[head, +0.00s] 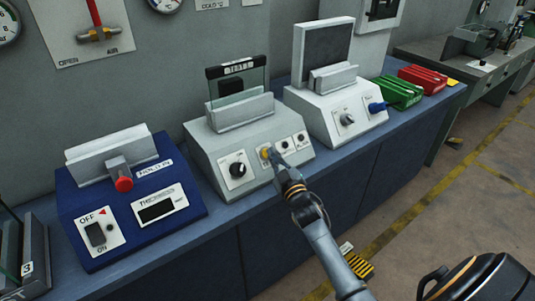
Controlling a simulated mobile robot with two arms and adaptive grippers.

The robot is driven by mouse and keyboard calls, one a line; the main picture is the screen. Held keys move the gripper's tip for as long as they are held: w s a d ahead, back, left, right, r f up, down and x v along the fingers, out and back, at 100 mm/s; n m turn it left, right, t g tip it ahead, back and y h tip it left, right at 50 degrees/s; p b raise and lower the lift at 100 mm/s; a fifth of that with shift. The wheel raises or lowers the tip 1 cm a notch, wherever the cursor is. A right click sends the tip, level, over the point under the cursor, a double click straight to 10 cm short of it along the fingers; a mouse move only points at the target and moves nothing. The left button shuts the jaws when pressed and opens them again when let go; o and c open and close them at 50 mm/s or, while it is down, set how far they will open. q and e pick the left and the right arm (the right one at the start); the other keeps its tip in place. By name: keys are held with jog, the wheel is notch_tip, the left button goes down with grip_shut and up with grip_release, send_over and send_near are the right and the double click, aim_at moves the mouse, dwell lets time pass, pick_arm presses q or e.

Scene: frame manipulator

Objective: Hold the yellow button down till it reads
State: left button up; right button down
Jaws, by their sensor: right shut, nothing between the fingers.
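The yellow button (265,153) is on the sloped front of the middle grey-white device (213,147), between a black knob (238,169) and two small dark buttons. My right gripper (275,156) is shut and empty, its fingertips at the button's right edge. I cannot tell whether they touch it or whether the button is pressed in. The fingers partly cover the panel beside the button. A glass plate marked TEST (238,82) stands upright in the slot on top of this device. My left gripper is not in view.
A blue device (85,210) with a red knob (124,184), a switch and a dark THICKNESS display (157,209) stands at left. Another grey-white device (335,105), then green (399,92) and red (422,78) blocks, stand right. The blue bench (215,215) has a narrow clear front edge.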

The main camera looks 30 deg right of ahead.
jog(key=shift+f, duration=0.1)
dwell(0.7)
jog(key=shift+w+f+b, duration=0.15)
jog(key=shift+w+b, duration=0.15)
jog(key=shift+w, duration=0.05)
jog(key=shift+w+a+f+b, duration=0.1)
jog(key=shift+w+f+b, duration=0.15)
jog(key=shift+w+b, duration=0.1)
dwell(0.8)
jog(key=shift+s, duration=0.1)
dwell(1.4)
jog(key=shift+s+r+p, duration=0.35)
jog(key=shift+r+p, duration=0.05)
jog(key=shift+p, duration=0.3)
jog(key=shift+s+r, duration=0.1)
jog(key=shift+s, duration=0.2)
